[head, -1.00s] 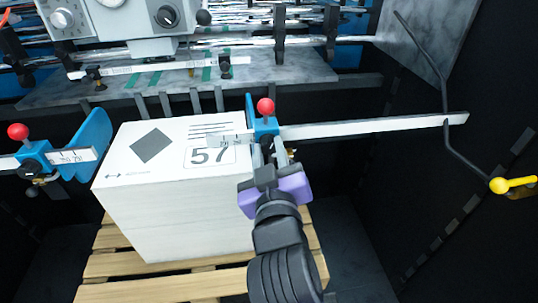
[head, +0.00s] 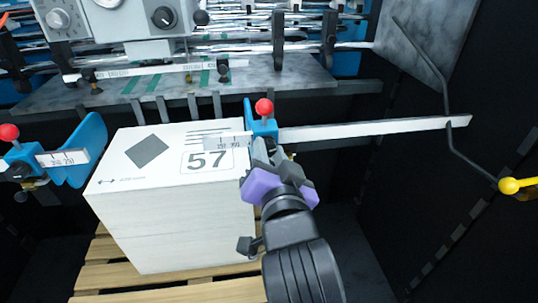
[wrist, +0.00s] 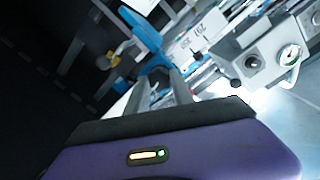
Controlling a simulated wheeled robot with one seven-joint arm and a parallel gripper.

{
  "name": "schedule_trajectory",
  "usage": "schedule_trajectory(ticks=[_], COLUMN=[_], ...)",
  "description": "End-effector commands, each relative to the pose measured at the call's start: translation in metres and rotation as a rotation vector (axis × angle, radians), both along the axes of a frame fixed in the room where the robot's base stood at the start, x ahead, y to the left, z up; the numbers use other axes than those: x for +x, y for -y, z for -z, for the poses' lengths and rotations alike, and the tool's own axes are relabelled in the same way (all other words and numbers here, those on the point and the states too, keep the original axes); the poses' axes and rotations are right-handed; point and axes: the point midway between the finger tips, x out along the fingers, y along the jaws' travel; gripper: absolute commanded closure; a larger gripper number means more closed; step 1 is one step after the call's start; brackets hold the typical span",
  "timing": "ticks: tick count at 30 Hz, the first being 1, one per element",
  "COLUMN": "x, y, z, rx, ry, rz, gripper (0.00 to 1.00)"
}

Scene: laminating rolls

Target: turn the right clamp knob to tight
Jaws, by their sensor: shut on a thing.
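The right clamp is a blue block (head: 265,127) with a red ball handle (head: 264,106), sitting on a white scale bar (head: 375,127) at the right edge of the stack. My gripper (head: 266,152) reaches up from below, its fingers shut just under the block, on the right clamp knob. The knob itself is hidden by the fingers. A brass bit (head: 291,155) shows beside them. In the wrist view, the fingers (wrist: 162,82) meet the blue clamp (wrist: 152,62), and the knob cannot be made out between them. The gripper's purple body is tilted in the head view.
A white block-like stack (head: 175,225) marked 57 stands on a wooden pallet (head: 95,275), left of my gripper. The left clamp (head: 22,157) has its own red ball. A bent rod with a yellow end (head: 510,186) hangs at right. Grey machinery (head: 125,25) stands behind.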

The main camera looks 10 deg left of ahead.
Motion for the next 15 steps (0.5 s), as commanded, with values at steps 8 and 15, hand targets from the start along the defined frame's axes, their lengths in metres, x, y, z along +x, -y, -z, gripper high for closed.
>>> schedule_trajectory(ticks=[8,15], x=[0.0001,0.0004], y=[0.0009,0.0014], z=[0.0012,0.0009], rx=[0.158,0.225], ry=[-0.046,-0.066], rz=[0.000,0.002], gripper=[1.00,1.00])
